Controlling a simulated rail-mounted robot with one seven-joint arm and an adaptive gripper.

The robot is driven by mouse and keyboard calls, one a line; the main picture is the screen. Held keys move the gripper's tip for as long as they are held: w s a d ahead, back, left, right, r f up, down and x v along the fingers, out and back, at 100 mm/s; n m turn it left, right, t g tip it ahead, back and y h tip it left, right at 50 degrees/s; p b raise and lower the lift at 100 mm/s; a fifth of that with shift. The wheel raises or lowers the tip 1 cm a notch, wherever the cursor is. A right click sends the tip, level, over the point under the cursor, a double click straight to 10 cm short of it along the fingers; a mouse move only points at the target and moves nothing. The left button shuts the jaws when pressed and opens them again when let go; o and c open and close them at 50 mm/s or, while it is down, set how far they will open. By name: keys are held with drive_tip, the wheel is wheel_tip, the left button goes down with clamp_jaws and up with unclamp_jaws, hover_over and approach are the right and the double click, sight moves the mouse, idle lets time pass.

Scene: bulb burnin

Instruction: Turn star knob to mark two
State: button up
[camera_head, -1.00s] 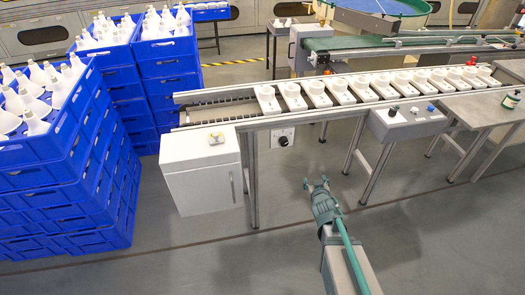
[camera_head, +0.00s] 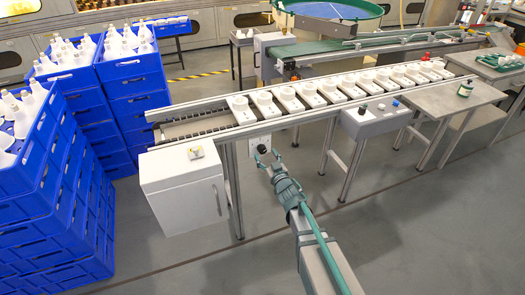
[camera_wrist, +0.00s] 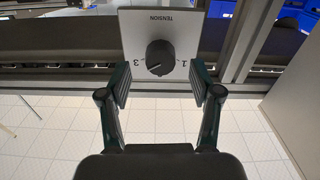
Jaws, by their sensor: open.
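A dark knob (camera_wrist: 160,57) sits on a light plate (camera_wrist: 190,35) lettered TENSION, with marks 1 and 3 showing on either side of it. No mark 2 is visible. A pale pointer line shows on the knob, slanting to the lower left in the wrist view. In the head view the plate (camera_head: 254,144) hangs under the conveyor's front edge, and the knob (camera_head: 262,149) is small there. My gripper (camera_wrist: 160,85) is open, with one finger on each side below the knob, apparently short of it. It also shows in the head view (camera_head: 267,158), just in front of the plate.
A white cabinet (camera_head: 180,195) stands left of the plate. The conveyor (camera_head: 210,128) carries several white devices, and a grey control box (camera_head: 372,120) is on its front at right. Metal legs flank the plate. Blue crates (camera_head: 40,200) stack at far left. The floor in front is clear.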

sight(263, 152)
drive_tip(key=x, duration=0.4)
drive_tip(key=shift+w+a, duration=0.1)
drive_tip(key=shift+a, duration=0.05)
drive_tip(key=c, duration=1.1)
drive_tip(key=shift+c, duration=0.2)
